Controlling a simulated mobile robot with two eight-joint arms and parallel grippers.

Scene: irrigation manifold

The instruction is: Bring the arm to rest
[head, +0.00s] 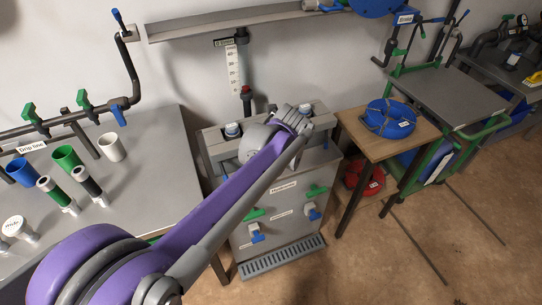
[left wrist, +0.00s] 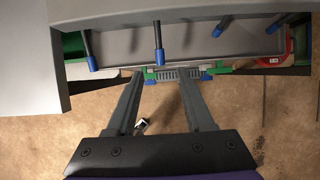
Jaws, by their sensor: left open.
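My left arm (head: 205,220), purple and grey, reaches from the lower left to the middle of the head view. My left gripper (head: 298,122) is at its far end, in front of the top of a grey cabinet (head: 268,222). How near it is to the cabinet is hard to judge in the head view. In the left wrist view my left gripper (left wrist: 161,76) has its two fingers spread apart with nothing between them. Grey surfaces and dark pipes with blue ends (left wrist: 158,45) show beyond the fingers. My right gripper is out of view.
A grey bench (head: 150,170) with pipes, valves and several cups stands left. A small wooden table (head: 352,122) with a blue hose coil (head: 390,119) stands right of the cabinet. Further right is a green-framed cart (head: 450,95). The brown floor (head: 450,230) is mostly clear at lower right.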

